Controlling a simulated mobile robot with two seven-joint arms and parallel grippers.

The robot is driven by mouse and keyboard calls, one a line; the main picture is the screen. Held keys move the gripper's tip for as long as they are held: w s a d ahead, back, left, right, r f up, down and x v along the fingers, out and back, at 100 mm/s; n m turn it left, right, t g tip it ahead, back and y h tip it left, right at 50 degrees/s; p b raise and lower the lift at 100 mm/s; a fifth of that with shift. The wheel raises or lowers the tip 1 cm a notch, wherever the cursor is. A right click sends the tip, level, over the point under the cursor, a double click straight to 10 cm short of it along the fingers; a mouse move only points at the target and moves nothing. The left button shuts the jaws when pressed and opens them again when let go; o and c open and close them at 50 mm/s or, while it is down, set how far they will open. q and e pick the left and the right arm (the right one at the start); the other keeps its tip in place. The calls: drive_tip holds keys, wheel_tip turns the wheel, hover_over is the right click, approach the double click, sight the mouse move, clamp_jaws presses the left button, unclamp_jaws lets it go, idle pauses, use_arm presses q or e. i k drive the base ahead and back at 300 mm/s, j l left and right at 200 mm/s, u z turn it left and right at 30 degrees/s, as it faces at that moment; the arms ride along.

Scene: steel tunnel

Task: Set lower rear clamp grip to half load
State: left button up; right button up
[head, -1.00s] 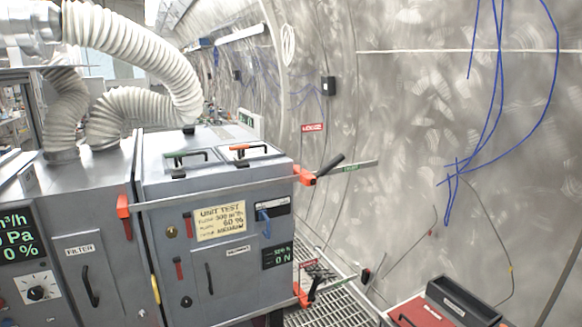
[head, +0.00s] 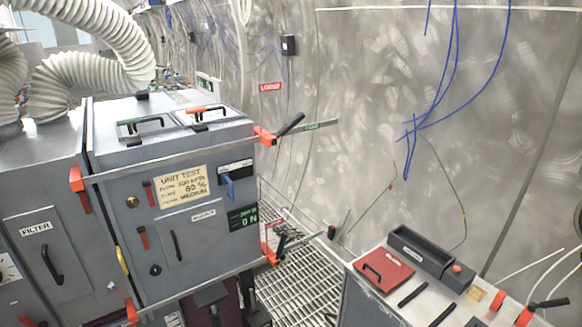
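Two orange bar clamps span the grey filter cabinet (head: 150,235). The lower clamp's orange head (head: 269,253) sits at the cabinet's lower right corner, with a dark grip (head: 284,243) angled up beside it. Its other orange jaw (head: 131,311) shows at lower left. The upper clamp's head (head: 264,136) has a black grip (head: 291,124) tilted up to the right, and a bar with a green label (head: 318,125). A small dark display (head: 243,217) on the cabinet front reads 0 N. Neither of my grippers is in view.
A grey cart (head: 385,300) at lower right carries a red panel (head: 383,268), a dark tray (head: 432,255) and another orange clamp (head: 527,314). Steel grating (head: 300,285) lies open between cabinet and cart. Blue cables (head: 430,115) hang on the curved wall.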

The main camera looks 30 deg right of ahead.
sight(283, 242)
drive_tip(key=i+l, duration=0.2)
drive_tip(key=i, duration=0.35)
drive_tip(key=i+l+z, duration=0.1)
drive_tip(key=i, duration=0.4)
drive_tip(key=l, duration=0.1)
